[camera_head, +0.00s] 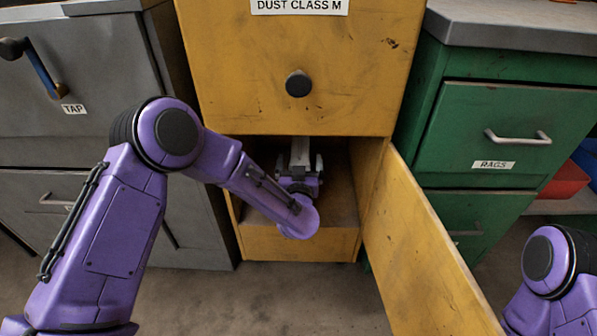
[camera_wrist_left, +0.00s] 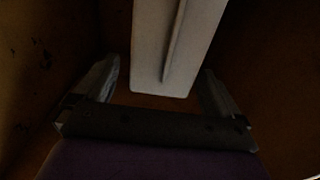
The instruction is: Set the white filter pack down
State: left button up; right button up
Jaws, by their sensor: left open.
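The white filter pack (camera_wrist_left: 152,55) stands inside the dark compartment of the yellow cabinet (camera_head: 220,60). In the left wrist view its lower end lies between and just beyond my left gripper's fingers (camera_wrist_left: 160,88), with a gap on each side. In the head view my left gripper (camera_head: 300,160) reaches into the compartment and is open. The pack's pale top (camera_head: 300,150) shows only in part there, beyond the gripper. My right gripper is out of view; only part of my right arm shows at the lower right.
The yellow door (camera_head: 415,250) hangs open to the right of the compartment. A grey cabinet (camera_head: 90,110) stands at left and a green drawer cabinet (camera_head: 500,120) at right. A red bin (camera_head: 565,180) sits on a shelf at far right. The compartment walls are close around my left gripper.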

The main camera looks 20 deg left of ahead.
pick_arm(q)
jog(key=p+v, duration=0.2)
jog(key=v, duration=0.6)
jog(key=s+a+f+g+h, duration=0.1)
jog(key=s+a+f+g, duration=0.2)
jog(key=s+f, duration=0.45)
jog(key=s+a+f+g+h, duration=0.1)
jog(key=s+a+f+g, duration=0.3)
jog(key=s+f, duration=0.4)
jog(key=s+a+f+n+g, duration=0.1)
jog(key=s+a+f+g, duration=0.2)
jog(key=s, duration=0.7)
jog(key=s+a+f+n+g, duration=0.2)
jog(key=s+a+f+g, duration=0.1)
jog(key=s, duration=0.7)
notch_tip(320, 180, down, 2)
jog(key=shift+a+f+n+g, duration=0.2)
jog(key=shift+a+n+g, duration=0.15)
jog(key=shift+g, duration=0.35)
jog(key=shift+w, duration=0.1)
jog(key=shift+c, duration=0.4)
